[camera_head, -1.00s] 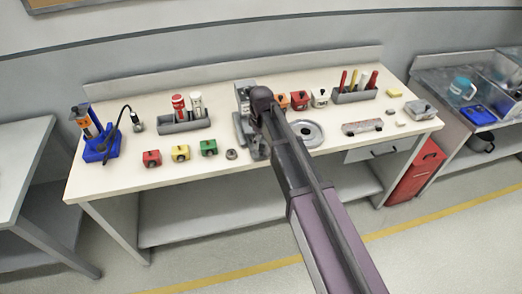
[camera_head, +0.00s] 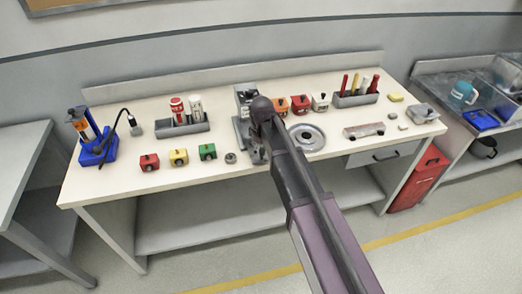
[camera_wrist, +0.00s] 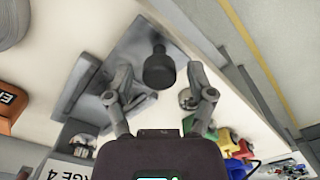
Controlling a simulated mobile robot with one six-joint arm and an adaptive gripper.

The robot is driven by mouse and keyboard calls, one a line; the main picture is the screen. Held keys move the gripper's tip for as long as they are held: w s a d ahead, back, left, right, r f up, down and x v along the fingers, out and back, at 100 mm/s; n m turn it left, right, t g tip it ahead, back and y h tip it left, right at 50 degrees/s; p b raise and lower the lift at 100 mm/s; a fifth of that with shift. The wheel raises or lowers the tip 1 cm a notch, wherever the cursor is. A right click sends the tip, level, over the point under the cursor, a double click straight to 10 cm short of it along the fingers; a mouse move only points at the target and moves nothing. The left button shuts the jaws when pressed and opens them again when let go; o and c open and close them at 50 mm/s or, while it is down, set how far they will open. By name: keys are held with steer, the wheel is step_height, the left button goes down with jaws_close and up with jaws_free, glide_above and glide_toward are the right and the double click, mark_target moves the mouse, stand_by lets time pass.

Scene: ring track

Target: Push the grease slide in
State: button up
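A grey metal fixture (camera_head: 243,125) stands on the bench at its middle, partly hidden by my arm. In the wrist view its grey plate (camera_wrist: 105,75) lies below my gripper, with a dark upright knob (camera_wrist: 158,72) on it. My gripper (camera_wrist: 160,88) is open, one finger on each side of the knob in the picture. I cannot tell whether the fingers touch it. In the head view my gripper is hidden behind my arm. No part is clearly marked as the grease slide. A blue stand (camera_head: 98,152) with an upright blue part is at the bench's left end.
Red (camera_head: 149,162), yellow (camera_head: 178,157) and green (camera_head: 207,151) blocks line the front left. A round grey dish (camera_head: 307,137) is right of the fixture. Grey holders with bottles (camera_head: 183,130) and pens (camera_head: 356,100) stand behind.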

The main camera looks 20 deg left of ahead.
jaws_close()
steer(key=w+a, duration=0.1)
steer(key=w, duration=0.1)
steer(key=w+a, duration=0.1)
steer(key=w, duration=0.1)
steer(key=w+a, duration=0.1)
steer(key=w, duration=0.1)
steer(key=shift+a, duration=0.35)
steer(key=shift+o, duration=1.6)
jaws_free()
steer(key=shift+s+d, duration=0.1)
steer(key=shift+s, duration=0.05)
